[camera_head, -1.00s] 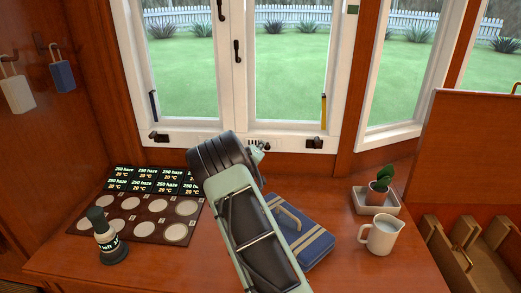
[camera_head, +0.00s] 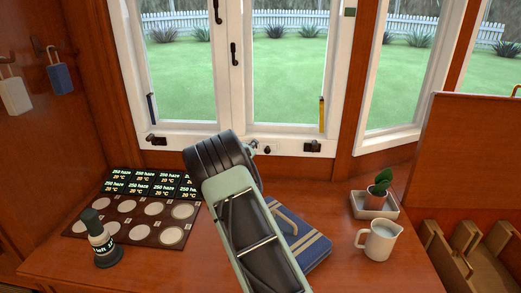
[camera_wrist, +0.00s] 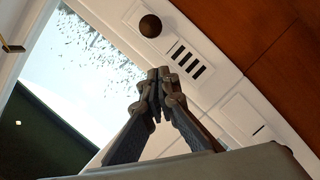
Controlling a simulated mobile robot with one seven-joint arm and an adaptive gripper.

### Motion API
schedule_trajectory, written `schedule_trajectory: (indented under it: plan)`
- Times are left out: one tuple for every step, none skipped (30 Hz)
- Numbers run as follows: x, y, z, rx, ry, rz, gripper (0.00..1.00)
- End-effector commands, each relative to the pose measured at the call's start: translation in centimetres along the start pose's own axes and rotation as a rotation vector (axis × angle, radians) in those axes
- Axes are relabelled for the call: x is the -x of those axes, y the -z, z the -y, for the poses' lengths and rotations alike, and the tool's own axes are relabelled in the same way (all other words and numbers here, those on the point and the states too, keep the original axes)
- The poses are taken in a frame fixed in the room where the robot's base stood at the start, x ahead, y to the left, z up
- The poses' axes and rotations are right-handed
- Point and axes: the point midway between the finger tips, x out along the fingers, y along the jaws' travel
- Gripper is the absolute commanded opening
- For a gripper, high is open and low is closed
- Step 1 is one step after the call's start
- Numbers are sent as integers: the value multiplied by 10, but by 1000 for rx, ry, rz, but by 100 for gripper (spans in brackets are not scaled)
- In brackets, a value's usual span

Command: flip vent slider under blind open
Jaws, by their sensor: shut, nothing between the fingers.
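My gripper (camera_wrist: 160,76) is shut and empty in the wrist view, its fingertips close to the white lower window frame (camera_wrist: 215,85). A row of dark vent slots (camera_wrist: 190,63) lies on the frame just beyond the tips; contact cannot be told. A round dark knob (camera_wrist: 150,26) sits above the slots, and a pale plate with a short dark slit (camera_wrist: 258,130) lies below right. In the head view the knob (camera_head: 267,150) shows on the frame beside my gripper (camera_head: 252,146), which is mostly hidden by my wrist. No blind is clearly visible.
Dark latches (camera_head: 312,146) sit on the lower frame.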

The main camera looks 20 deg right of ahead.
Motion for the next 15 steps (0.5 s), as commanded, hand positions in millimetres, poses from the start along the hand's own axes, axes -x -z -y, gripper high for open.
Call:
schedule_trajectory:
  plan:
    - [8,7,0,-2,2,0,0]
    - [14,6,-1,0,2,1,0]
    - [22,6,0,2,3,0,0]
    - [28,6,-1,2,3,0,0]
    - [33,6,-2,0,1,0,0]
    - [41,6,-1,0,2,0,0]
    - [47,6,-1,1,2,0,0]
    - [53,7,-1,1,3,-1,0]
    - [60,7,-1,1,2,-2,0]
    - [65,6,-1,1,2,-1,0]
    - [70,6,-1,0,2,-1,0]
    - [76,6,-1,0,1,-2,0]
    - [81,6,-1,1,2,-2,0]
    - [85,6,0,1,2,-2,0]
    - [89,6,0,1,1,-2,0]
